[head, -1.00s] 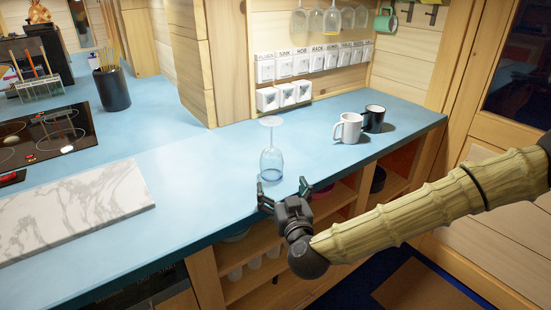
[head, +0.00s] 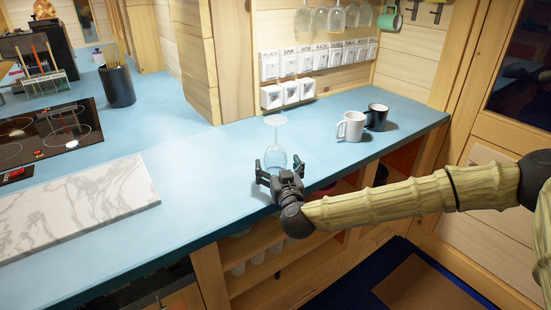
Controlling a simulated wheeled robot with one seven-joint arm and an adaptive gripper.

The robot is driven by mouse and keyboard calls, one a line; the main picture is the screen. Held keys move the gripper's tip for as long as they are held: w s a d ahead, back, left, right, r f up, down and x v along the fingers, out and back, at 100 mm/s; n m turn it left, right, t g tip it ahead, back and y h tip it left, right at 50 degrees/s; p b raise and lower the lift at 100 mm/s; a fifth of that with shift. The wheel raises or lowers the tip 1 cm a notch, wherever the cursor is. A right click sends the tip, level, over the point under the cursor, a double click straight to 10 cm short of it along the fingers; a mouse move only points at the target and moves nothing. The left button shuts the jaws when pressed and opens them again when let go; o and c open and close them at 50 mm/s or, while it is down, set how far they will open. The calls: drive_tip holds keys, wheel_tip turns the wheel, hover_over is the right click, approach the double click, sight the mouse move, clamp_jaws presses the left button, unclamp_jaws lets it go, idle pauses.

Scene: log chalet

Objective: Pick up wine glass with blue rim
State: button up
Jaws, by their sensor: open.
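The wine glass with the blue rim (head: 275,150) stands upside down on the blue counter, its foot up and its rim down. My gripper (head: 278,165) is at the near side of the glass, with one finger to the left of the bowl and one to the right. The fingers are open. The gripper hides the lower part of the bowl and the rim. I cannot tell whether a finger touches the glass.
A white mug (head: 351,126) and a black mug (head: 376,117) stand to the right on the counter (head: 225,160). A marble board (head: 75,205) lies to the left. Several glasses (head: 337,18) hang at the back above labelled switches (head: 305,61). Open shelves are below the counter's front edge.

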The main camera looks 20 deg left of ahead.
drive_tip(key=shift+w+a, duration=0.2)
drive_tip(key=shift+w, duration=0.15)
drive_tip(key=c, duration=1.2)
drive_tip(key=shift+r, duration=0.1)
